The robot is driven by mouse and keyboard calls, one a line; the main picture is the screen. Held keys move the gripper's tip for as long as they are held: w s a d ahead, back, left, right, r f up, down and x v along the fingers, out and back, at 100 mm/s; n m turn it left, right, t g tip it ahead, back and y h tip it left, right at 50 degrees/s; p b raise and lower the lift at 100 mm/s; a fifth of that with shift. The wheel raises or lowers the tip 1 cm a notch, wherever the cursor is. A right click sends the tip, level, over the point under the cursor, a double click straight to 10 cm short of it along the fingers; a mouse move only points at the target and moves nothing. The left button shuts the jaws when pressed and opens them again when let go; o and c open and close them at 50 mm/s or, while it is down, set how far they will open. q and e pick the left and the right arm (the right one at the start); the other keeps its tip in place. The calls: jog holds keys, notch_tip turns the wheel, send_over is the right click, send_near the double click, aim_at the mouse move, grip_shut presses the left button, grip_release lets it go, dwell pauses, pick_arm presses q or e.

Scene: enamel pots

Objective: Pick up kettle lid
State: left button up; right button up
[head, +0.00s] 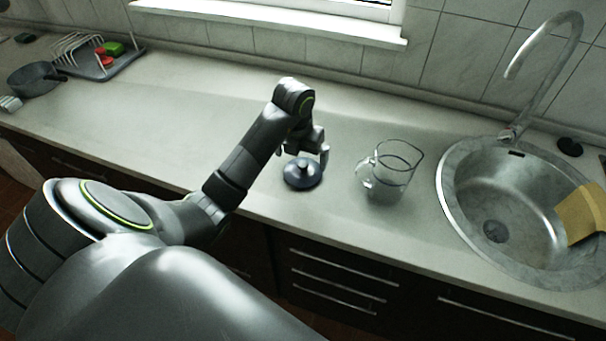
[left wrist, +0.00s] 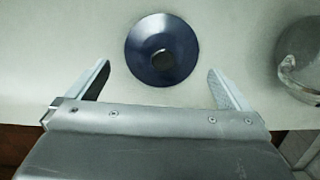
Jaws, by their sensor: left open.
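The kettle lid (head: 302,175) is a round dark blue lid with a knob on top. It lies on the counter left of the glass jug. It also shows in the left wrist view (left wrist: 178,62), at the top middle, with its dark knob near its centre. My left gripper (head: 308,156) is just above the lid in the head view. In the left wrist view its two fingers (left wrist: 161,82) are spread wide, one to each side of the lid's lower part, with nothing between them touching. My right gripper is not in view.
A clear glass jug (head: 392,172) stands close right of the lid. The steel sink (head: 450,200) with a tall tap (head: 545,75) and a yellow cloth (head: 582,215) is farther right. A dish rack (head: 95,66) and a grey pan (head: 36,80) are far left. The counter between is clear.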

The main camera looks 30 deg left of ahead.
aim_at(302, 165)
pick_arm(q)
jog(key=shift+w+f+p, duration=0.2)
jog(key=shift+f+p, duration=0.05)
jog(key=shift+f, duration=0.5)
jog(key=shift+w+f+p, duration=0.15)
jog(key=shift+f+p, duration=0.05)
jog(key=shift+f, duration=0.6)
jog(key=shift+w+f+p, duration=0.2)
jog(key=shift+f+p, duration=0.05)
jog(key=shift+f, duration=0.5)
jog(key=c, duration=0.8)
jog(key=shift+s+d, duration=0.1)
jog(key=shift+s, duration=0.05)
jog(key=c, duration=0.3)
